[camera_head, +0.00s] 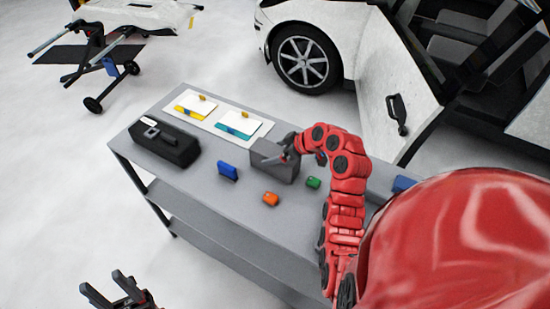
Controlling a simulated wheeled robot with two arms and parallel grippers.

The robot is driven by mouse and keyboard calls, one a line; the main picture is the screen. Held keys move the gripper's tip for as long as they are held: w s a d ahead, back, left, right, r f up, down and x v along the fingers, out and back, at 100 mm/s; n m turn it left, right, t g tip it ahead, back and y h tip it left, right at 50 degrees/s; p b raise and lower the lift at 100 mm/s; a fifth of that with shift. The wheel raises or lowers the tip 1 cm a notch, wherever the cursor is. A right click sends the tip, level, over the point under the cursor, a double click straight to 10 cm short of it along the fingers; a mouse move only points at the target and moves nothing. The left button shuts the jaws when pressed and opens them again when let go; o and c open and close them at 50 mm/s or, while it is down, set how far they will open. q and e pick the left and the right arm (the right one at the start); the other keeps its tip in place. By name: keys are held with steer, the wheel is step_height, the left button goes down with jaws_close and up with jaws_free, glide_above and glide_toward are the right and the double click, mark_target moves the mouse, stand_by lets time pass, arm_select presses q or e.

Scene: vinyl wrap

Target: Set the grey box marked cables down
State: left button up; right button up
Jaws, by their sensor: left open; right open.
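A grey box (268,162) stands upright on the grey table, near its far edge. No marking on it can be read from here. My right gripper (285,156) is at the top right of the box, with its jaws open. Its fingers overlap the box in the picture, and I cannot tell whether they touch it. The wrist hides part of the box's right side. My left gripper (105,290) is open and empty at the lower left, off the table and far from the box.
A white car with an open door (395,95) stands behind.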

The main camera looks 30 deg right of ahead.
steer(key=p+x, duration=0.1)
steer(key=x, duration=0.2)
steer(key=shift+w+a+p, duration=0.1)
steer(key=shift+p, duration=0.2)
steer(key=shift+w+f, duration=0.15)
steer(key=shift+f, duration=0.15)
steer(key=shift+c, duration=0.2)
jaws_close()
